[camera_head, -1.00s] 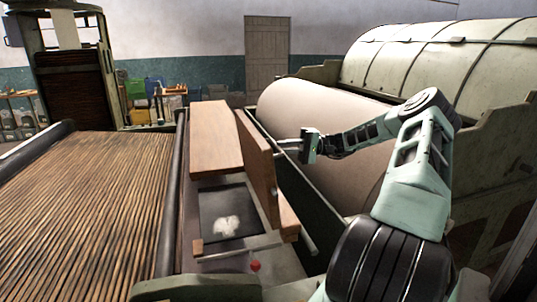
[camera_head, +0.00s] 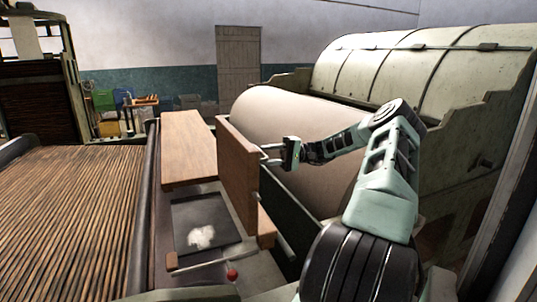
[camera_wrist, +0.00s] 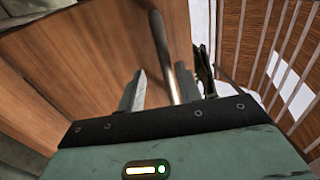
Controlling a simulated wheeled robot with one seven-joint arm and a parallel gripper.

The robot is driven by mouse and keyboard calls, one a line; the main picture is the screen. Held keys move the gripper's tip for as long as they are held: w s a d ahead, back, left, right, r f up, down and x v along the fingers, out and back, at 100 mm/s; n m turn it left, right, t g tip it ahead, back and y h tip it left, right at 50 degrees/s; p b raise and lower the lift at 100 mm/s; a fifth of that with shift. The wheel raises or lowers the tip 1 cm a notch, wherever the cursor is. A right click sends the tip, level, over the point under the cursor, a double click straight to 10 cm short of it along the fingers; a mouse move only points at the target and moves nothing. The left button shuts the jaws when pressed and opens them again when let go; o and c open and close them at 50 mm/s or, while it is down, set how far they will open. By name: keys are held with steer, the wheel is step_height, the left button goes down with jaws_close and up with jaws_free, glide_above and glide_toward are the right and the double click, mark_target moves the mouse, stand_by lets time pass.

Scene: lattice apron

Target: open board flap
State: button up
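The board flap (camera_head: 237,168) is a brown wooden panel standing steeply on edge beside a flat wooden board (camera_head: 188,150) in the head view. A gap shows between the two at the top. My gripper (camera_head: 268,154) is at the flap's right side, near its upper part. In the wrist view, the flap's wood face (camera_wrist: 100,50) fills the left and middle. The fingers are apart. Whether either touches the bar is hard to tell.
A large pale roller (camera_head: 300,125) stands close behind my gripper, under a ribbed cover (camera_head: 420,65). A slatted bed (camera_head: 65,215) lies left. A dark tray (camera_head: 185,222) with white fluff and a red knob (camera_head: 232,274) sit below the flap.

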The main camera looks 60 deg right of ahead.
steer(key=shift+r, duration=0.15)
steer(key=b+v, duration=0.5)
steer(key=v, duration=1.2)
steer(key=shift+b, duration=0.3)
steer(key=shift+s+d, duration=0.1)
steer(key=shift+s, duration=0.1)
